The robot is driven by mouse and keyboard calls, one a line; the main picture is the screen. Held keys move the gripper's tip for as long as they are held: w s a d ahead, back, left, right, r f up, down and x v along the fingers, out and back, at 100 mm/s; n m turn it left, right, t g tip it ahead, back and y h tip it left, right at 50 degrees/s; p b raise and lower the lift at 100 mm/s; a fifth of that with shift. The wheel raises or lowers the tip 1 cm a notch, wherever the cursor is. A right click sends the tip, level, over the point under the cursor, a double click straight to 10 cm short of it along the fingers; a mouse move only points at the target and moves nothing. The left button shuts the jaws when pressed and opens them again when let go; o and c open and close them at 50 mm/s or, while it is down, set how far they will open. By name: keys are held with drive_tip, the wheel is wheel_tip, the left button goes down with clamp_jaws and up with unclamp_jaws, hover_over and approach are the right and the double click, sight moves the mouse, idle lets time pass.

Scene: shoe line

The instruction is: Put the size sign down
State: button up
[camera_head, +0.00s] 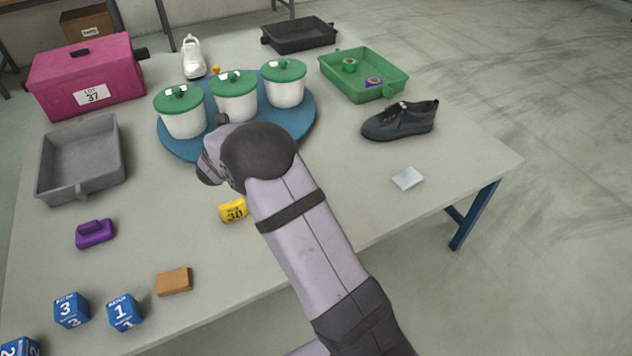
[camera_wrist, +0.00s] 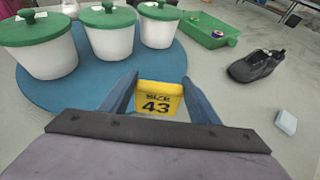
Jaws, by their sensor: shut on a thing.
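My gripper (camera_wrist: 160,84) is shut on a yellow size sign (camera_wrist: 157,102) marked 43. In the wrist view the sign shows upright between the two blue-grey fingers, with its number facing the camera. It appears against the front edge of the round blue mat (camera_wrist: 68,90). I cannot tell whether its base touches the table.
Three white pots with green lids (camera_head: 235,96) stand on the blue mat (camera_head: 309,110). A dark shoe (camera_head: 400,120), a pale block (camera_head: 408,178) and a green tray (camera_head: 388,91) are at the right. A grey tray (camera_head: 117,150) and purple block (camera_head: 95,234) are left.

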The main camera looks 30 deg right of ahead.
drive_tip(key=s+d+f+m+g+h, duration=0.1)
drive_tip(key=s+d+m+g+h, duration=0.4)
drive_tip(key=s+d, duration=0.75)
drive_tip(key=shift+m+y, duration=0.3)
drive_tip(key=shift+m, duration=0.1)
drive_tip(key=shift+w+d+f, duration=0.2)
drive_tip(key=shift+w+f, duration=0.15)
drive_tip(key=shift+f, duration=1.3)
drive_tip(key=shift+w+d+f, duration=0.25)
drive_tip(key=shift+w+f, duration=0.05)
drive_tip(key=shift+f, duration=1.4)
drive_tip(key=shift+w+d+f, duration=0.2)
drive_tip(key=shift+w+f, duration=0.15)
drive_tip(key=shift+f, duration=1.3)
drive_tip(key=shift+f, duration=0.1)
drive_tip(key=shift+f, duration=0.15)
drive_tip(key=o, duration=1.1)
